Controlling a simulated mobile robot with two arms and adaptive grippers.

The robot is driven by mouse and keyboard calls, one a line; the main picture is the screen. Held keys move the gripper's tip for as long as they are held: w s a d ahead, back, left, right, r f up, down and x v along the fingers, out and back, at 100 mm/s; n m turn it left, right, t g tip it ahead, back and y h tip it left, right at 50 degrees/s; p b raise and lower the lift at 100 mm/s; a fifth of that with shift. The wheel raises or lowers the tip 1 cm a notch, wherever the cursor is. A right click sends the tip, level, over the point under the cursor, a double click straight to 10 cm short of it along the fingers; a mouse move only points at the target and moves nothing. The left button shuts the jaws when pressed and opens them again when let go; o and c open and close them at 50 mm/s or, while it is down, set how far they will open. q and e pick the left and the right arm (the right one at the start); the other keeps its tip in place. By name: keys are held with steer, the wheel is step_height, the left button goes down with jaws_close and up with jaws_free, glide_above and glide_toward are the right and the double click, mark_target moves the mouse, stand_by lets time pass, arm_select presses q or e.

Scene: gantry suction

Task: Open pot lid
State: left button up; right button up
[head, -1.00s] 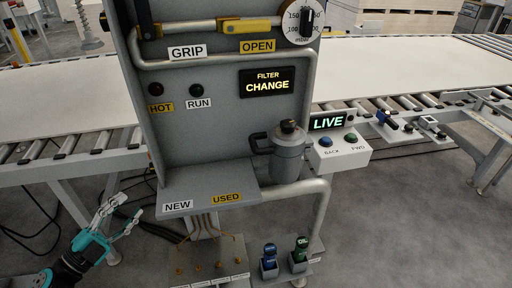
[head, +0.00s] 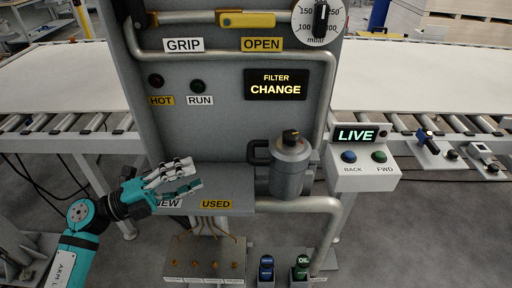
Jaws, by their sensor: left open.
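The pot (head: 288,172) is a grey metal canister at the right side of the panel, with a dark loop handle on its left. Its lid (head: 291,142) sits on top, with a dark knob bearing an orange mark. The lid looks seated on the pot. My left gripper (head: 186,178) is open and empty, in front of the shelf near the NEW label, to the left of the pot and apart from it. My right gripper is not in view.
The grey panel (head: 215,120) carries a FILTER CHANGE display (head: 276,85), pipes and a pressure dial (head: 319,20). A shelf (head: 240,180) with NEW and USED labels projects below. A control box (head: 362,165) stands right of the pot.

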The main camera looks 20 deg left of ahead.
mark_target(251, 149)
arm_select(q)
steer(key=p+x, duration=0.3)
steer(key=x, duration=1.1)
steer(key=shift+w+d+r+p, duration=0.1)
steer(key=shift+w+d+p, duration=0.15)
steer(key=shift+d+p, duration=0.05)
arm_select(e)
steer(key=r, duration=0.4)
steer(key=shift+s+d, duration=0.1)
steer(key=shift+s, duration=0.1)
arm_select(q)
steer(key=shift+c, duration=0.6)
steer(key=c, duration=0.4)
jaws_close()
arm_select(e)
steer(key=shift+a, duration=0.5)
